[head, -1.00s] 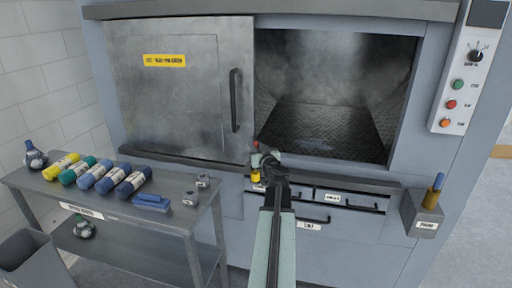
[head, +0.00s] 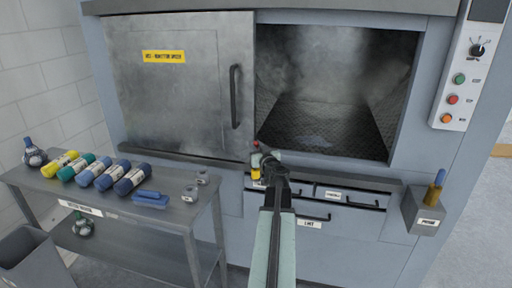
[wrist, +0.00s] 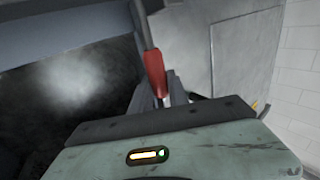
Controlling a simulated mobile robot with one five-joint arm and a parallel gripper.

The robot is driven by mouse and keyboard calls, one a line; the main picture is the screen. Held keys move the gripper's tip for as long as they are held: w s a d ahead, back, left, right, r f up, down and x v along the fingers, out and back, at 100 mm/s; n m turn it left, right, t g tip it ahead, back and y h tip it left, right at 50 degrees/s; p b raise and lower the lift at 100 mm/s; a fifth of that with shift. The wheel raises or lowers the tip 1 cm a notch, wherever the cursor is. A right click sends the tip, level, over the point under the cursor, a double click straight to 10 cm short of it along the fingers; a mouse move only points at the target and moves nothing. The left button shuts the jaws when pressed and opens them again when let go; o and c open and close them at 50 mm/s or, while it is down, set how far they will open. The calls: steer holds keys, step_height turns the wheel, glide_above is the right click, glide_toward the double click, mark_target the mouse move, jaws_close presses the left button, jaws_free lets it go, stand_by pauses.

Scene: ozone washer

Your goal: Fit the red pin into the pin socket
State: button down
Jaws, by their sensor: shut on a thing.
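The red pin (wrist: 155,75) has a red grip and a grey metal shaft, and shows upright in the wrist view. My gripper (wrist: 165,95) is shut on its red grip. In the head view my gripper (head: 264,155) is in front of the washer, by the sill below the door's right edge. A small red bit of the pin (head: 256,144) shows above it. A yellow piece (head: 256,174) is just below my gripper, and I cannot tell what it belongs to. I cannot make out the pin socket; my arm hides part of the washer front.
The sliding door (head: 180,95) covers the left of the washer opening, and the dark chamber (head: 335,100) is open at right. Drawers (head: 335,194) sit below the sill. A grey holder (head: 425,212) is at right.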

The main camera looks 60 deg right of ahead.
steer(key=shift+f+b, duration=1.35)
steer(key=shift+f, duration=0.05)
steer(key=c, duration=1.2)
jaws_free()
steer(key=shift+a, duration=0.1)
steer(key=v, duration=0.7)
steer(key=shift+s+a, duration=0.15)
steer(key=shift+s, duration=0.15)
